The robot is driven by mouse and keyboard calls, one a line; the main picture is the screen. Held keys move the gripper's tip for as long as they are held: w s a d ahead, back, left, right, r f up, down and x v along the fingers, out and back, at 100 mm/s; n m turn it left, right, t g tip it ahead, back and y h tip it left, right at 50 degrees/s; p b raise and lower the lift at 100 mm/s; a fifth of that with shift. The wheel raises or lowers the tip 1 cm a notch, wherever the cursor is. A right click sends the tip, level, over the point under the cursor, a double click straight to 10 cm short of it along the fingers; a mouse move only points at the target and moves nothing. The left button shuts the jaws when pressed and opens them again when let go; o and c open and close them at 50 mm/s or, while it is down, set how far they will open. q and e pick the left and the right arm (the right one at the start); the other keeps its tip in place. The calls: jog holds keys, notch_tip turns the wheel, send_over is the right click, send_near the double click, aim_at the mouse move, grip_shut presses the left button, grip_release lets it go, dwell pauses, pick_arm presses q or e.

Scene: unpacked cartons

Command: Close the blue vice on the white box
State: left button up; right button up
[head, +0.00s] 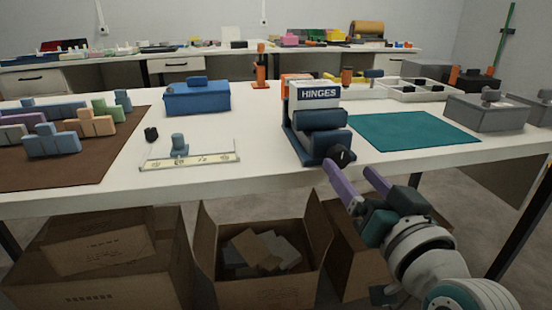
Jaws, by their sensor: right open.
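The blue vice (322,145) stands near the front edge of the white table, left of the teal mat. The white box (314,92), lettered HINGES, sits upright in it at the back, behind the rounded blue front jaw. I cannot tell whether the jaw touches the box. A black knob (342,156) is at the vice's front right. My right gripper (352,168) is open, with two purple fingers pointing up toward the knob, in front of the table edge. Nothing shows between its fingers. My left gripper is out of view.
The teal mat (412,131) lies bare right of the vice. Left are a blue box (196,99), a level-like bar (190,162) and a brown mat (60,175) with blocks. Open cartons (262,290) stand below.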

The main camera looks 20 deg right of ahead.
jog(key=v, duration=0.6)
jog(key=shift+p, duration=0.45)
jog(key=shift+a+r, duration=0.1)
jog(key=s+a+r+n+g+y+p, duration=0.2)
jog(key=a+r+n+g+y+p, duration=0.4)
jog(key=r+p, duration=0.8)
jog(key=s+a+r+n+g+h+p, duration=0.1)
jog(key=s+r+n+g+h+p, duration=0.1)
jog(key=s+r+g+p, duration=0.85)
jog(key=s+r+t+p, duration=0.1)
jog(key=s+r+p, duration=0.1)
jog(key=r+p, duration=1.6)
jog(key=s+r+t+p, duration=0.1)
jog(key=s+r+p, duration=0.1)
jog(key=r+p, duration=1.6)
jog(key=p, duration=0.5)
jog(key=shift+a+r, duration=0.2)
jog(key=shift+r, duration=0.05)
